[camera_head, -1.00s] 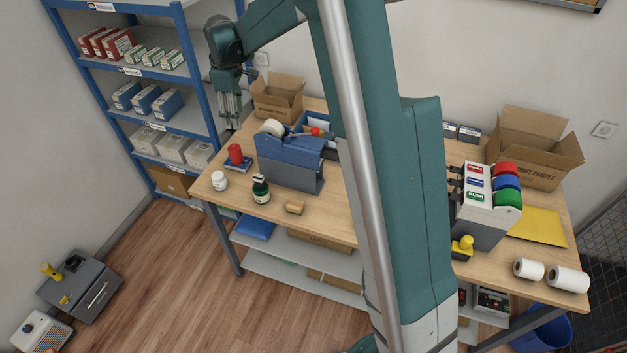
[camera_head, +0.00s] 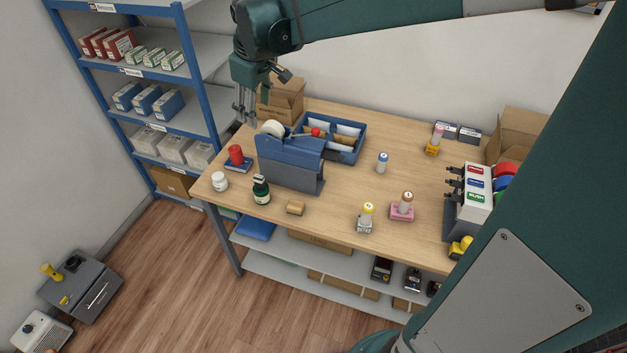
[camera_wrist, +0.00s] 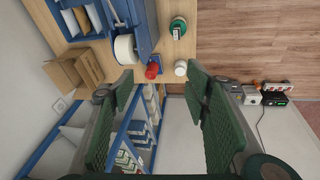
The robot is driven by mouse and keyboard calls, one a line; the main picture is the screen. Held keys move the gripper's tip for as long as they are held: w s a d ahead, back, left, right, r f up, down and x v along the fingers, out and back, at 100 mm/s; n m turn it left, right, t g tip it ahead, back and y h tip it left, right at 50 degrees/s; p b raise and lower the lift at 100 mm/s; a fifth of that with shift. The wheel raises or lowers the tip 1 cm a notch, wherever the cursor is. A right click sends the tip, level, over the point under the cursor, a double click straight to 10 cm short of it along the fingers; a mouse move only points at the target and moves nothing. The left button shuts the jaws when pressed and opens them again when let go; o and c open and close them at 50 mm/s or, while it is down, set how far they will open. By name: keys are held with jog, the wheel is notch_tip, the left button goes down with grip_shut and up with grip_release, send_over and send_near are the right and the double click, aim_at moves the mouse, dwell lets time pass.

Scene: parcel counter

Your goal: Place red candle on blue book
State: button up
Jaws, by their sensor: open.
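The red candle (camera_head: 235,152) stands upright on the blue book (camera_head: 239,166) at the left end of the wooden table. My gripper (camera_head: 244,115) is open and empty, up and behind the candle, apart from it. In the wrist view the two green fingers of my gripper (camera_wrist: 160,85) are spread wide with nothing between them. The red candle (camera_wrist: 152,71) shows beyond them, near the table edge. The book is mostly hidden by the candle there.
A blue tape dispenser (camera_head: 290,162) stands right of the candle. A white jar (camera_head: 219,181) and a dark green bottle (camera_head: 261,190) are in front. A cardboard box (camera_head: 287,98) is behind, near my gripper. Blue shelving (camera_head: 193,75) stands at the left.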

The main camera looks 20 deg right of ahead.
jog(key=s+d+f+m+t, duration=0.1)
jog(key=s+d+m+t, duration=0.1)
jog(key=s, duration=1.3)
jog(key=s+d+f+m+t, duration=0.1)
jog(key=s+m, duration=0.4)
jog(key=s, duration=1)
jog(key=shift+d+f+t, duration=0.2)
jog(key=shift+d+t, duration=0.15)
jog(key=shift+t, duration=0.05)
notch_tip(320, 180, down, 14)
jog(key=b, duration=1.4)
jog(key=shift+r, duration=0.1)
